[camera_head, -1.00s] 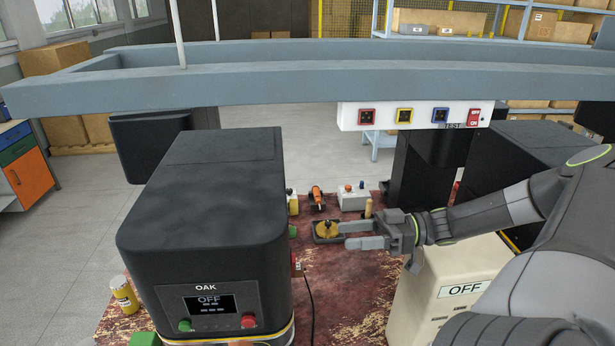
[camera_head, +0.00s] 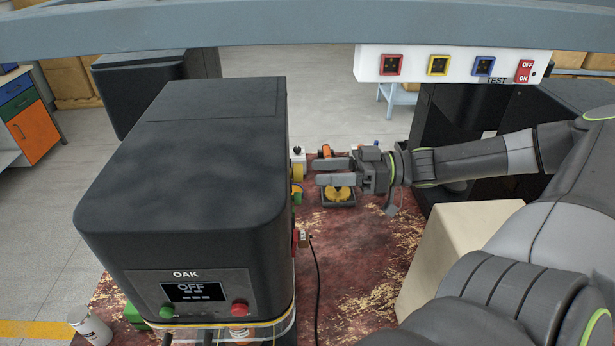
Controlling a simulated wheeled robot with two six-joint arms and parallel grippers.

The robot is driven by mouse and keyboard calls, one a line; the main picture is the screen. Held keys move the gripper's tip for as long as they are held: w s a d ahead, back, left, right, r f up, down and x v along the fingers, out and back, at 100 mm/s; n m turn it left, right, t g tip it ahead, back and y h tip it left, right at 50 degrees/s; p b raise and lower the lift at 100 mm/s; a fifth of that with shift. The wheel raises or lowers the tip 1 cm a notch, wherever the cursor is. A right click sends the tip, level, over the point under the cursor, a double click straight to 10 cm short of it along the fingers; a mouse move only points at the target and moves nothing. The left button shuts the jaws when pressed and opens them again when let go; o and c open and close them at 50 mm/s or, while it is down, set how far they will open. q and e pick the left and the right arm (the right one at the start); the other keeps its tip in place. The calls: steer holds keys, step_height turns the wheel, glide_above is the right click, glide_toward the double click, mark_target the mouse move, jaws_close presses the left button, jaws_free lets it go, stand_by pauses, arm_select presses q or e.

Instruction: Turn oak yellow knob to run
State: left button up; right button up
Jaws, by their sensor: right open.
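The Oak machine (camera_head: 185,180) is a large black box at the left, with a front screen reading OFF. At its right side edge a small yellow part (camera_head: 297,172) shows, which looks like the yellow knob; its setting cannot be read from here. My right gripper (camera_head: 317,172) comes in from the right, with its fingers pointing left at this yellow part. It is open and empty, with a small gap between the fingertips and the yellow part. My left gripper is not in view.
A dark tray with a yellow lobed piece (camera_head: 338,194) sits on the worn red table (camera_head: 345,255) below my gripper. Green (camera_head: 166,312) and red (camera_head: 240,309) buttons are on Oak's front. A cable hangs at Oak's side. A beam with a socket panel (camera_head: 455,64) crosses above.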

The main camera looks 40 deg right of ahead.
mark_target(298, 173)
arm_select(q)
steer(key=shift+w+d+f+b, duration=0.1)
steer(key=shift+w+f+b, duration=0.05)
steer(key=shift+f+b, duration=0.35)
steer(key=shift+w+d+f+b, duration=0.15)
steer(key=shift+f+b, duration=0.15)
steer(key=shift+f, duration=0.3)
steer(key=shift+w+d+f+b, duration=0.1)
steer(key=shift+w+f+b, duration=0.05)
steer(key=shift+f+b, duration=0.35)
arm_select(e)
steer(key=shift+x, duration=2)
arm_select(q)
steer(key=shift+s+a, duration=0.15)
arm_select(e)
steer(key=c, duration=1)
